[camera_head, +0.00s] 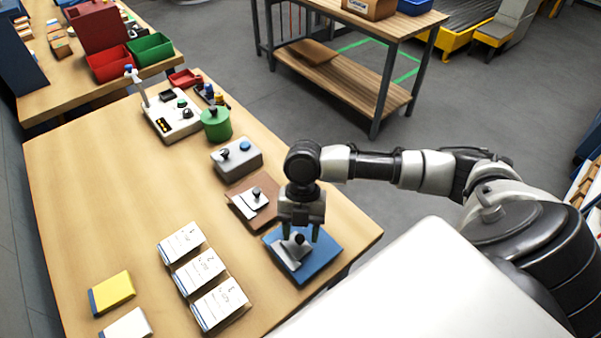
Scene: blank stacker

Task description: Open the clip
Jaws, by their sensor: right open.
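A clip (290,254) with a grey metal plate and a dark knob sits on a blue board (318,262) near the table's right front edge. My right gripper (300,235) points down over this clip, with its open fingers on either side of the knob. I cannot tell whether the fingers touch it. A similar light metal piece with a dark knob (254,200) sits on a brown board (240,213) just behind. Which of the two the task means is not marked. My left gripper is not in view.
A grey box with knobs (236,158), a green cylinder (216,124) and a control panel (170,116) stand farther back. Several labelled white blocks (199,274) and a yellow block (112,292) lie at the front left. The table's left middle is clear.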

